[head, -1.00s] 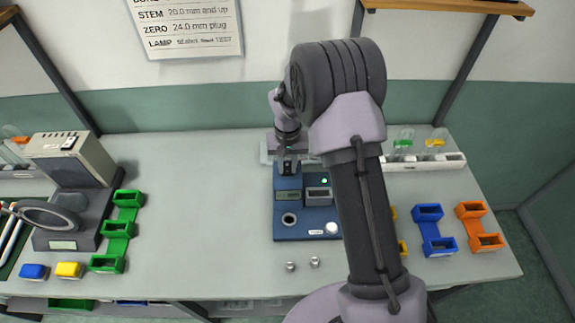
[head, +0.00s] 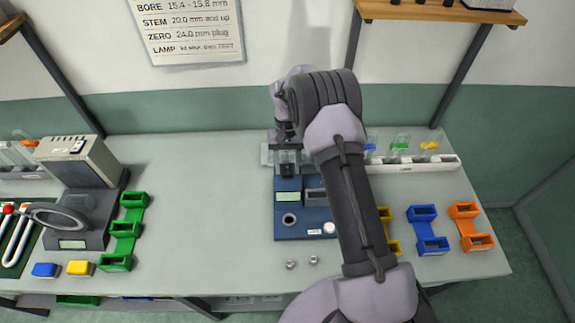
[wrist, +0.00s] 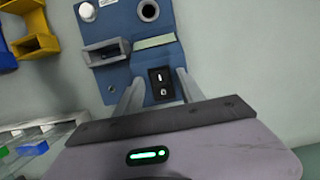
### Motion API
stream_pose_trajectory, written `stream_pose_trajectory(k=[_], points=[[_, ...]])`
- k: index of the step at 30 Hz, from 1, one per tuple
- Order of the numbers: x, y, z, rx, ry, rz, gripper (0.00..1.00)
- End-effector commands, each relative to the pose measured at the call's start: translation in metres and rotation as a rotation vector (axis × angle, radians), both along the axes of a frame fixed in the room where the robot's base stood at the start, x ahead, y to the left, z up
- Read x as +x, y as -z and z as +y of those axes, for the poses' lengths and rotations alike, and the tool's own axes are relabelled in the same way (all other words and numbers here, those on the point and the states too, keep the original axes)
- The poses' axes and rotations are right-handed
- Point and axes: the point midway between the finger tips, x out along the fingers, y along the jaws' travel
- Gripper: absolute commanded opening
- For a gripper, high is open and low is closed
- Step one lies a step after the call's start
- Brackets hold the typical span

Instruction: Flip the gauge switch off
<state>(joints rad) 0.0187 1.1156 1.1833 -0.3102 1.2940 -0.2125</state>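The gauge (head: 300,222) is a blue block on the bench, with a pale green blank display (head: 287,197), a round socket and a white button. Its black rocker switch (wrist: 160,84) is at the end nearest my gripper, with white marks on it. My gripper (wrist: 159,78) is open and empty, its two grey fingers apart on either side of the switch in the wrist view. In the head view my gripper (head: 288,160) is over the far end of the gauge, partly behind my arm. I cannot tell whether a fingertip touches the switch.
A white rack with vials (head: 415,164) stands behind right. Yellow, blue (head: 428,230) and orange (head: 470,228) bins are at right; green bins (head: 122,232) and a grey machine (head: 78,160) are at left. Two small metal pieces (head: 302,263) lie in front of the gauge.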

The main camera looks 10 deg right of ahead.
Motion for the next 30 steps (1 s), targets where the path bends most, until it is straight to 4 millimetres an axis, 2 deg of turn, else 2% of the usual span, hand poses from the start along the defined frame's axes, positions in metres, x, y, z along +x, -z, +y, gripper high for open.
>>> stream_pose_trajectory(k=[8, 11, 14, 24, 27, 30], points=[[0.0, -0.001, 0.0, 0.0, 0.0, 0.0, 0.45], [0.003, -0.008, -0.001, 0.0, 0.0, -0.002, 0.45], [0.008, -0.027, -0.001, 0.0, 0.0, -0.003, 0.45], [0.034, -0.129, -0.007, 0.0, 0.001, -0.003, 0.45], [0.039, -0.15, -0.008, -0.001, 0.001, -0.002, 0.45], [0.042, -0.163, -0.008, 0.001, 0.001, -0.001, 0.45]])
